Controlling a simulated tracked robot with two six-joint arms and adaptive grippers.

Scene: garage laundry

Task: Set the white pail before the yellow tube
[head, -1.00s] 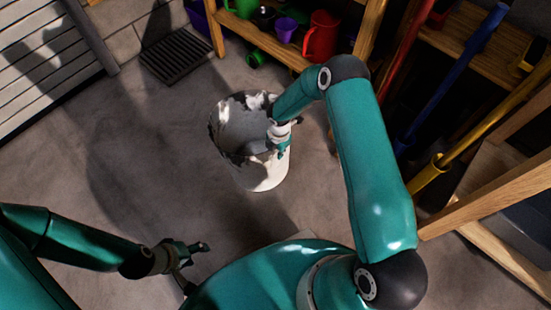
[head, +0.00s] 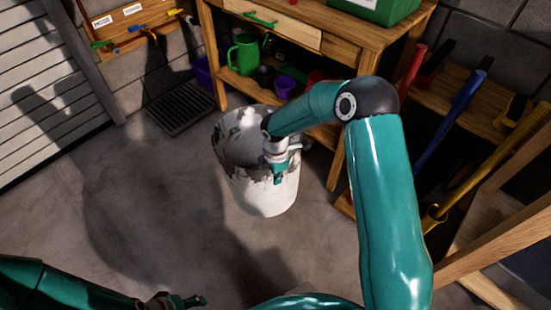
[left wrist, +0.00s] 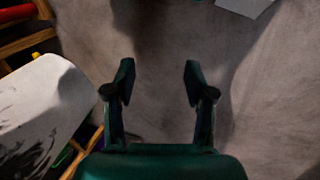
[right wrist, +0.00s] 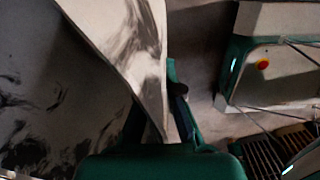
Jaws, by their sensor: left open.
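The white pail (head: 265,195), its rim stained dark, stands out in the middle of the head view. My right gripper (head: 279,168) is at its near rim, shut on the pail's wall. In the right wrist view the pail's wall (right wrist: 115,40) passes between the fingers, hiding one of them. Whether the pail touches the floor is unclear. The yellow tube (head: 492,164) leans at the right among other long tools. My left gripper (left wrist: 159,70) is open and empty over bare floor, with the pail to its left (left wrist: 45,105).
A wooden bench (head: 345,40) with a lower shelf of green, purple and red vessels stands behind the pail. A floor drain (head: 183,105) lies at the back left. A blue pole (head: 453,118) and a wooden frame (head: 490,240) are at the right. The floor at left is clear.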

